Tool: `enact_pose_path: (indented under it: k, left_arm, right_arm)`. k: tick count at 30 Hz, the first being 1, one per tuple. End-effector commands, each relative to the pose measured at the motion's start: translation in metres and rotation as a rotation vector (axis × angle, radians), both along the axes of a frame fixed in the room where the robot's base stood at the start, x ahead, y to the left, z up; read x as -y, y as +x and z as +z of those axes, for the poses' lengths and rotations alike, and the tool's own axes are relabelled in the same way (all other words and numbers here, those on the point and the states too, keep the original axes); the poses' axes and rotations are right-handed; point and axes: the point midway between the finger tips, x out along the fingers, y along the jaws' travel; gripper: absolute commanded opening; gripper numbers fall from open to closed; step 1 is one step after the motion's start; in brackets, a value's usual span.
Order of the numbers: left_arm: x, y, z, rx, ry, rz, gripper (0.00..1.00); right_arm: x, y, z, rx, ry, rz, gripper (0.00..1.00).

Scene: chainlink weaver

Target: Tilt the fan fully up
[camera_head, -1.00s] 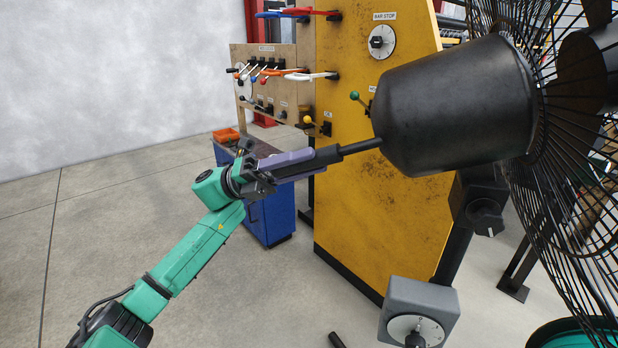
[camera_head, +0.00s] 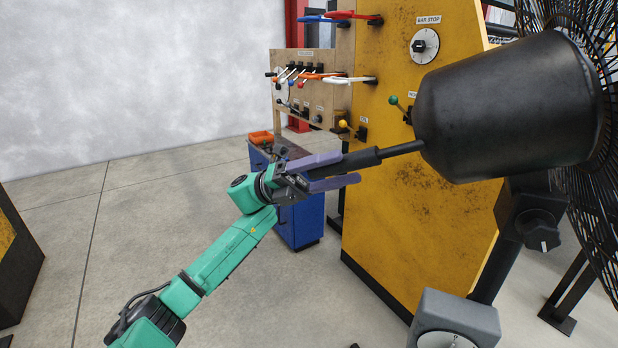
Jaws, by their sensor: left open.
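The fan's black motor housing (camera_head: 505,108) is at the upper right, with its wire cage (camera_head: 590,170) partly cut off by the right edge. A black handle (camera_head: 362,159) sticks out from the back of the housing on a thin rod, pointing left and slightly down. My left gripper (camera_head: 349,168) is open, with one purple finger above the handle and the other below it. The handle's end is hidden at the gripper, and I cannot tell whether a finger touches it. My right gripper is not in view.
A yellow panel (camera_head: 415,215) with a dial (camera_head: 424,46) and small levers stands behind the handle. A blue cabinet (camera_head: 300,222) is behind my gripper. The fan's stand has a black knob (camera_head: 538,230) and a grey box (camera_head: 455,318).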

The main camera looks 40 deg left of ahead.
Motion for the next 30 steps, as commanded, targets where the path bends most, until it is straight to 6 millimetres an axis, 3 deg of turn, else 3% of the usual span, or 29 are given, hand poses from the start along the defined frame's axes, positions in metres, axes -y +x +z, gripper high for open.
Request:
enact_pose_path:
  k: [3,6,18,30]
  left_arm:
    - [-0.020,-0.004,-0.013,-0.003,0.000,0.004,0.67]
    - [-0.040,-0.008,-0.023,-0.003,0.000,0.004,0.67]
    - [-0.110,-0.024,-0.057,-0.001,-0.001,0.001,0.67]
    - [-0.117,-0.026,-0.059,0.000,0.000,-0.002,0.67]
  right_arm:
    - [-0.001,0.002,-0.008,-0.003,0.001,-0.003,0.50]
    - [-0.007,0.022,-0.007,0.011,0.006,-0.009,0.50]
    - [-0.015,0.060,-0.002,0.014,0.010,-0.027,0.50]
    - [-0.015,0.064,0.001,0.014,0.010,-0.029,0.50]
